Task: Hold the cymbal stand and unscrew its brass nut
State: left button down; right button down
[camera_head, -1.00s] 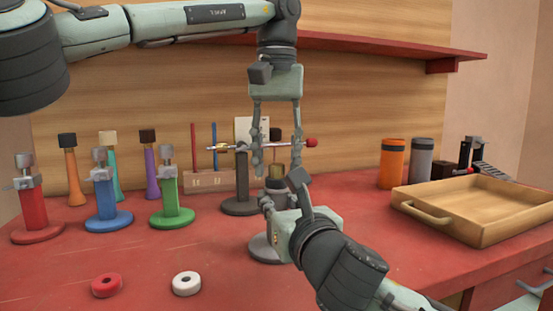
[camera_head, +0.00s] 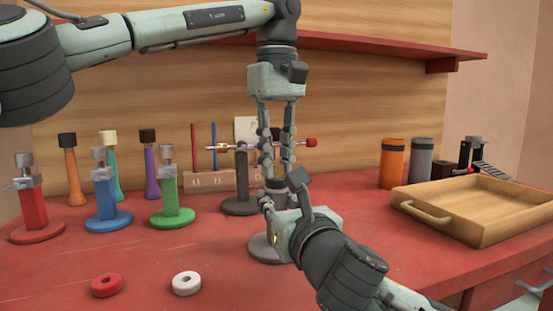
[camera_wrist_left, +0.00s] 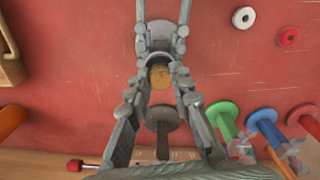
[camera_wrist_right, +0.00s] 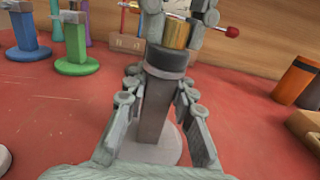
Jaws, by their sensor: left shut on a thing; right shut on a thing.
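The cymbal stand has a round grey base (camera_head: 262,248) on the red table and a grey upright post (camera_wrist_right: 152,112), seen in the right wrist view. Its brass nut (camera_wrist_right: 176,33) sits on top, above a dark collar (camera_wrist_right: 168,62); it also shows in the left wrist view (camera_wrist_left: 160,76). My left gripper (camera_head: 277,172) points straight down from above and is shut on the nut. My right gripper (camera_wrist_right: 155,80) comes in low from the front right and is shut on the post. In the head view it hides most of the post.
Red (camera_head: 34,207), blue (camera_head: 105,197) and green (camera_head: 169,198) clamp stands are at left. A dark stand (camera_head: 241,180) with a red-tipped rod is close behind. Red (camera_head: 107,285) and white (camera_head: 186,283) rings lie in front. A wooden tray (camera_head: 470,225) is at right.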

pick_arm(q)
jog(key=n, duration=0.7)
jog(key=shift+n, duration=0.4)
jog(key=n, duration=1.7)
jog(key=shift+n, duration=0.3)
jog(key=n, duration=1)
jog(key=shift+r, duration=0.1)
jog(key=n, duration=1.1)
